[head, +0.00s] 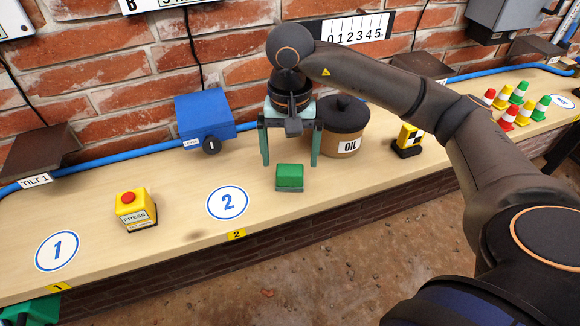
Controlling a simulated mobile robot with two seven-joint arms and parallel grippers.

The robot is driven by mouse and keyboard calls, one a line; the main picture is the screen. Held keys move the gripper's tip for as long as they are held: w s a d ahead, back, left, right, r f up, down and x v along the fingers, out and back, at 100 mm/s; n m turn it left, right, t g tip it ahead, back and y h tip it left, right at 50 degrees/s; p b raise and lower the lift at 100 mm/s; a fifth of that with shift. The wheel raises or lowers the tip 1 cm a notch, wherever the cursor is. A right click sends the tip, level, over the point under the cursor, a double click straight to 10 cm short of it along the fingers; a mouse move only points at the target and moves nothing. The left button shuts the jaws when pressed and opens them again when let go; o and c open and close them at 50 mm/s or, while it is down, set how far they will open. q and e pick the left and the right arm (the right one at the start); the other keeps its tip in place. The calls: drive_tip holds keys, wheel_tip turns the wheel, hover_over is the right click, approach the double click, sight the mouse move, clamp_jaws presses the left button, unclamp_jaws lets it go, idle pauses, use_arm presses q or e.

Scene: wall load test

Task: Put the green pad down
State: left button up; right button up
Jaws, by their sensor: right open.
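The green pad (289,176) is a small block, bright green on top with a greyer lower edge. It rests on the wooden bench near its front edge, right of the white and blue disc marked 2 (228,202). My right gripper (290,161) points down above and just behind the pad in the picture. Whether the fingertips touch the bench is hard to tell. My left gripper is not in view.
A blue box (203,117) with a black knob is left of my right gripper. A dark-lidded oil pot (343,128) stands close on its right. A yellow press-button box (135,209) is farther left. A yellow-black block (408,139) and several small cones (507,117) stand right.

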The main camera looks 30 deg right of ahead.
sight(290, 169)
wheel_tip(290, 169, up, 7)
drive_tip(key=shift+p, duration=0.4)
drive_tip(key=shift+f, duration=0.1)
